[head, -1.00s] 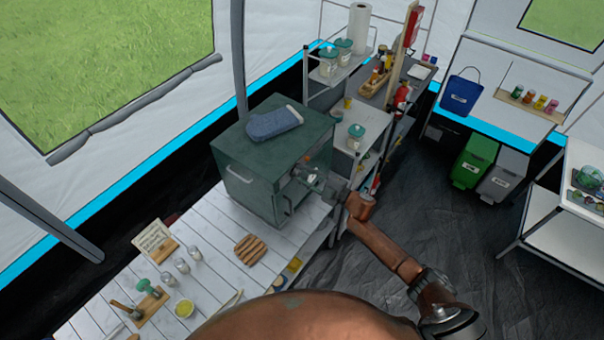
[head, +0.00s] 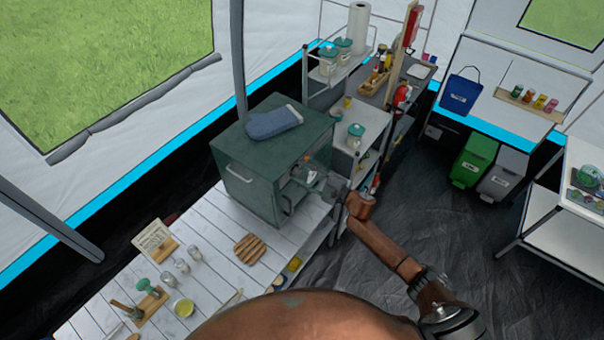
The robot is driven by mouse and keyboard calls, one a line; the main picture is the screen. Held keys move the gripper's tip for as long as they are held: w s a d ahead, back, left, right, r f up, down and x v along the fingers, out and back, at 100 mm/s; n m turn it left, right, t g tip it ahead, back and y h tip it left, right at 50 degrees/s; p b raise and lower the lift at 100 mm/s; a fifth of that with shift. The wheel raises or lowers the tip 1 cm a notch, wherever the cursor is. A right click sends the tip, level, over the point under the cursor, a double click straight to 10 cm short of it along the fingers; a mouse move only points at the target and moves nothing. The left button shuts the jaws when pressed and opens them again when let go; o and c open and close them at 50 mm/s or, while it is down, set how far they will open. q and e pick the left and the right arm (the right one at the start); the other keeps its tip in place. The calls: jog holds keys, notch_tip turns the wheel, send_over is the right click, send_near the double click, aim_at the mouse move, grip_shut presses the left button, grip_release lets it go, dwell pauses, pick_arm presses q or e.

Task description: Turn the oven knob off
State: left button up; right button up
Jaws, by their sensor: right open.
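The oven (head: 245,155) is a dark green box at the far end of the white slatted counter. A pale handle shows on its left face. Its knob side faces right, where my right gripper (head: 308,172) is close to it. The gripper is open with nothing seen between its fingers. The knob itself cannot be made out, as the gripper and arm cover that part. Whether the gripper touches the oven cannot be told. My left gripper is not in view.
A blue oven mitt (head: 274,122) lies on the oven top. The counter (head: 210,240) holds a striped wooden board (head: 250,248), small shakers and a yellow-green bowl (head: 183,307). A metal shelf (head: 345,135) with jars stands just beyond my right gripper. Dark floor (head: 400,190) to the right is clear.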

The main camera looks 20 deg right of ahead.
jog(key=v, duration=1.2)
jog(key=s+d+f+m+h+b, duration=0.3)
jog(key=d+f, duration=0.1)
jog(key=f, duration=0.8)
jog(key=s+d+f+m+g+h+b, duration=0.1)
jog(key=s+d+f+m+h+b, duration=0.25)
jog(key=f, duration=0.95)
jog(key=s+d+f+m+h+b, duration=0.25)
jog(key=d+f, duration=0.25)
jog(key=f, duration=0.7)
jog(key=s+d+f+m+g+h+b, duration=0.1)
jog(key=s+f+m+g+b, duration=0.1)
jog(key=s+f, duration=0.65)
jog(key=s+f+m+g+h+b, duration=0.1)
jog(key=s+f+m+g+b, duration=0.1)
jog(key=s+f, duration=0.65)
jog(key=s+a+f+m+g+b, duration=0.2)
jog(key=s+a+f+g+b, duration=0.1)
jog(key=s+f, duration=0.8)
jog(key=s+a+f+m+g+b, duration=0.2)
jog(key=s+f, duration=1)
jog(key=s, duration=0.8)
jog(key=a+g+b, duration=0.1)
jog(key=a+g, duration=0.1)
jog(key=shift+m+g, duration=0.3)
